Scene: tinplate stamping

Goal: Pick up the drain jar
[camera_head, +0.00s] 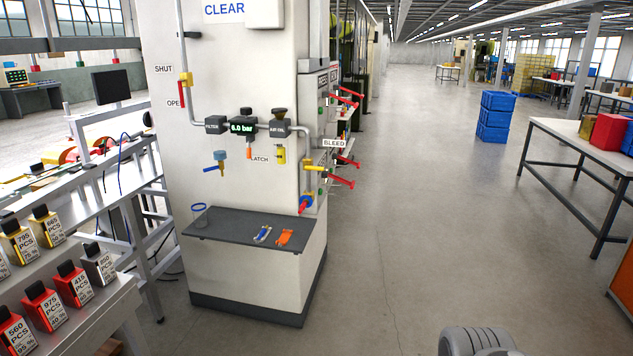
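A small clear jar with a blue rim (200,214), which looks like the drain jar, stands upright at the left end of a dark grey shelf (228,232). The shelf is on the front of a white column (230,180). The jar looks empty, but it is too small to be sure. My gripper is not in view. Only a grey rounded part of my own body shows at the bottom edge, right of the middle, well apart from the jar.
A blue-and-white item (263,234) and an orange item (285,237) lie on the shelf, right of the jar. A valve with a blue handle (216,161) sticks out above it. Red levers (343,182) project from the column's right side. The floor (400,230) right of it is clear.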

